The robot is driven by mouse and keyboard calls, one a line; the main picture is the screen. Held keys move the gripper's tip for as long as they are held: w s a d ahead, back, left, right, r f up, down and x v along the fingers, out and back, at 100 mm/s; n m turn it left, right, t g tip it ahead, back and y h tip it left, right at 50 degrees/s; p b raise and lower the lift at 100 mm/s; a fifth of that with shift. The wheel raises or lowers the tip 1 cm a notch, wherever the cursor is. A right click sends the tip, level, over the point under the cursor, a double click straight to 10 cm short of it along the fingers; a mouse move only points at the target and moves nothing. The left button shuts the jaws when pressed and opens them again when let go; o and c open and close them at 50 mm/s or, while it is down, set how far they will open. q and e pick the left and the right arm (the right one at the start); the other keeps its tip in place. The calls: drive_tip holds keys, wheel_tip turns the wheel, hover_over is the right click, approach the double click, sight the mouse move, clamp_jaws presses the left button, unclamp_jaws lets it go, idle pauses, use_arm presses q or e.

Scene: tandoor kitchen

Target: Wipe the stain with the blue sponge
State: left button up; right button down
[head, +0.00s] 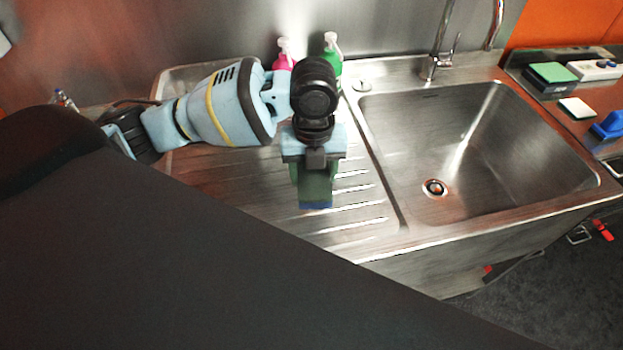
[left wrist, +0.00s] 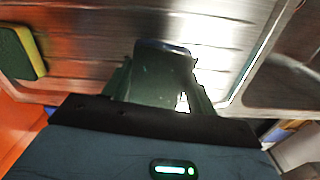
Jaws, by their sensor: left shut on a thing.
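My left gripper (head: 316,188) is over the ribbed drainboard, left of the sink basin, pointing down. It is shut on the blue sponge (head: 316,205), of which only a narrow blue edge shows below the green fingers. In the left wrist view the blue edge of the sponge (left wrist: 165,45) shows beyond the fingers (left wrist: 160,78). I cannot tell whether the sponge touches the steel. I cannot make out a distinct stain in either view; part of the drainboard is hidden by my arm. My right gripper is not in view.
The sink basin (head: 480,150) is empty, with a tap (head: 440,65) behind it. A pink pump bottle (head: 283,55) and a green one (head: 333,58) stand at the back. A yellow-and-green sponge (left wrist: 18,52) shows in the left wrist view. Small items, including a blue one (head: 609,126), lie at right.

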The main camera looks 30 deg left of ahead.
use_arm(q)
drive_tip(key=shift+a+r, duration=0.1)
drive_tip(key=shift+r, duration=1)
